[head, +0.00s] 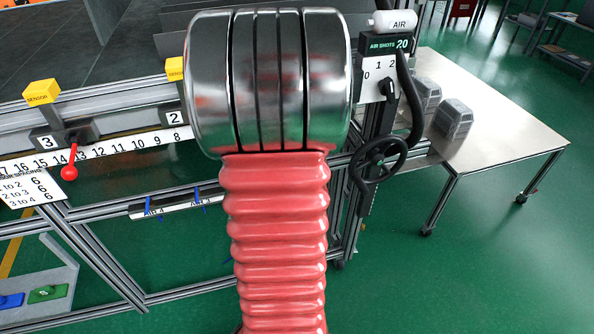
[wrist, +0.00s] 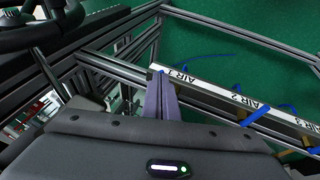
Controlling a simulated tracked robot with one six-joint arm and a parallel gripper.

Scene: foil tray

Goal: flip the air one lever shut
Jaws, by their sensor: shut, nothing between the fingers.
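The air manifold, a pale labelled bar (wrist: 215,92), runs diagonally in the wrist view with the labels AIR 1, AIR 2 and AIR 3. My gripper (wrist: 162,84) is shut and empty, its narrow purple-grey fingers at the AIR 1 end. A small blue bit (wrist: 162,72) shows at the fingertips; it may be the AIR 1 lever, mostly hidden. I cannot tell whether the fingers touch it. The blue AIR 2 lever (wrist: 254,115) sticks out from the bar. In the head view the manifold (head: 178,206) shows its far labels and blue levers; my arm hides the AIR 1 end and my gripper.
Metal frame rails (wrist: 128,45) and a black handwheel (wrist: 40,30) lie near my gripper in the wrist view. The handwheel (head: 378,160) and an air shots panel (head: 375,75) stand right of my arm. A steel table (head: 500,130) holds foil trays.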

